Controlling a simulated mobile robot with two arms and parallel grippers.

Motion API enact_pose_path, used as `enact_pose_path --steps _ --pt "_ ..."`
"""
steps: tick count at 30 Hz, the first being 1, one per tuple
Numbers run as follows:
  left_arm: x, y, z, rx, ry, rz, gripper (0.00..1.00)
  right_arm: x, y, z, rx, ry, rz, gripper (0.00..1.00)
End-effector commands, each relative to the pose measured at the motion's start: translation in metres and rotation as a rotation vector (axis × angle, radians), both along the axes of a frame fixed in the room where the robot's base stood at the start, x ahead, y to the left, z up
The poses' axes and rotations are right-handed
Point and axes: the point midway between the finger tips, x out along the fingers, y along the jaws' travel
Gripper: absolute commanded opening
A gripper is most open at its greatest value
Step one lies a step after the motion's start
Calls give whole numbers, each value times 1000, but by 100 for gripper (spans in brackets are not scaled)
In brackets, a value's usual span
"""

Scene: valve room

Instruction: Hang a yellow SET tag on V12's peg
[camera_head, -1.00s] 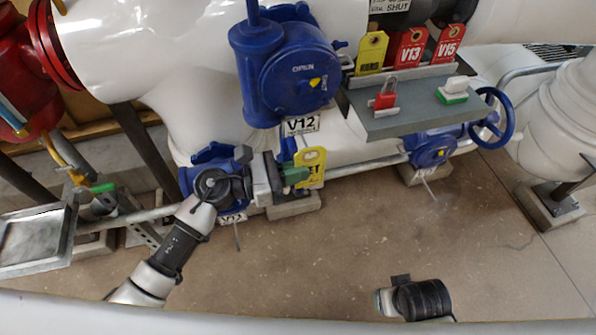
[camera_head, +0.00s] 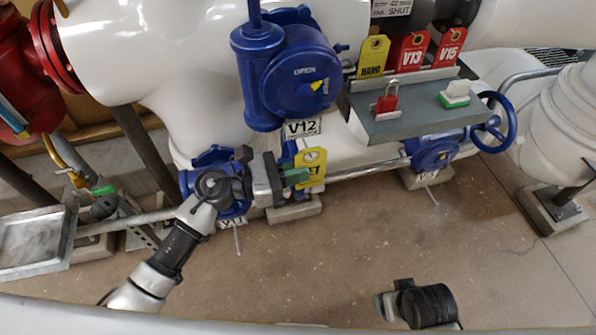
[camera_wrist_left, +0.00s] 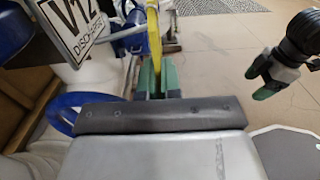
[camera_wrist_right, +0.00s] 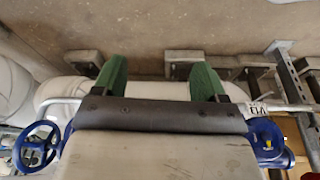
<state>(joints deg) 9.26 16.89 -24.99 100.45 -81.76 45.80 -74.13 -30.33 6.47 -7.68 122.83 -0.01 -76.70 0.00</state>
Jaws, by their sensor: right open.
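My left gripper (camera_head: 297,177) is shut on the yellow SET tag (camera_head: 313,160), which hangs upright just below the V12 plate (camera_head: 302,128). In the left wrist view the tag (camera_wrist_left: 154,40) stands edge-on between the green fingers. I cannot tell whether the rod passes through the tag's hole. My right gripper (camera_wrist_right: 160,80) is open and empty, low over the floor, apart from the valves.
A grey shelf (camera_head: 400,122) right of V12 carries a red padlock (camera_head: 387,101) and a green-white block (camera_head: 455,94). A yellow tag (camera_head: 373,57) and red V13 (camera_head: 412,52) and V15 (camera_head: 450,47) tags stand behind. The blue valve (camera_head: 292,85) is above the left gripper. Open floor lies in front.

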Motion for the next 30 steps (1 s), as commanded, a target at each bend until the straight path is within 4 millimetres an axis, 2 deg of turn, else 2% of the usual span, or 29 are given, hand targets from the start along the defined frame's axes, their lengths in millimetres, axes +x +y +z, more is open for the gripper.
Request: enact_pose_path --steps 30 --pt "13 4 -1 1 0 0 0 -4 -2 34 -1 -24 -1 72"
